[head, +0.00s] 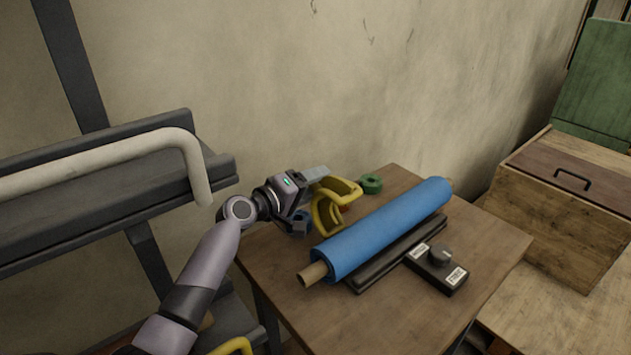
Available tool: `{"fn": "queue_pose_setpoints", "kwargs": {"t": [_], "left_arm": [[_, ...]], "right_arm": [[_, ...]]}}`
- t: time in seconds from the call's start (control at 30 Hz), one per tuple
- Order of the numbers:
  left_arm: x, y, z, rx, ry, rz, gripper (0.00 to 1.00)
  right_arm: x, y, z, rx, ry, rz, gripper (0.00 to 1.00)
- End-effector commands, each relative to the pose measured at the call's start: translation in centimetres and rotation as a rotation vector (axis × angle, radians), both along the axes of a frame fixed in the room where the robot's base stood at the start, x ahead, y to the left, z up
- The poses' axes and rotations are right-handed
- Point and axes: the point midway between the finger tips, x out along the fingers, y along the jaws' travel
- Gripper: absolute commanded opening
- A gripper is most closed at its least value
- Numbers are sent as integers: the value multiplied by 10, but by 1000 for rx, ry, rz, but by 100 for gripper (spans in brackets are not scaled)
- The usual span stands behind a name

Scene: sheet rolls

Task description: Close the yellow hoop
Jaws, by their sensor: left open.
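The yellow hoop (323,216) stands on the wooden table near its back left edge, left of a blue roll (385,228). It shows as thick curved bands with a gap between them; my gripper hides part of its left side. My left gripper (312,198) is open, reaching in from the left with its fingers at the hoop's near left side. I cannot tell whether they touch it. My right gripper is not in view.
The blue roll lies slantwise on the table (395,325) beside a black bar and a black box with a knob (437,265). A green ring (371,184) lies behind the hoop. A grey rack with a pale rail (100,160) is at left, a wooden chest (560,225) at right.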

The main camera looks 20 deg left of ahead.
Motion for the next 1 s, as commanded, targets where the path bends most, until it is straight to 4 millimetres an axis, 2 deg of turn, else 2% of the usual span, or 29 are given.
{"fn": "queue_pose_setpoints", "kwargs": {"t": [0.1, 0.43, 1.0], "left_arm": [[-16, 7, 6, 2, 2, 0, 60], [-51, 24, 8, 2, 2, 0, 60], [-55, 26, 8, 0, 1, 0, 60]], "right_arm": [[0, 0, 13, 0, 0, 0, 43], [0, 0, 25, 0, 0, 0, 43], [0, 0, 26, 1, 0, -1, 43]]}}
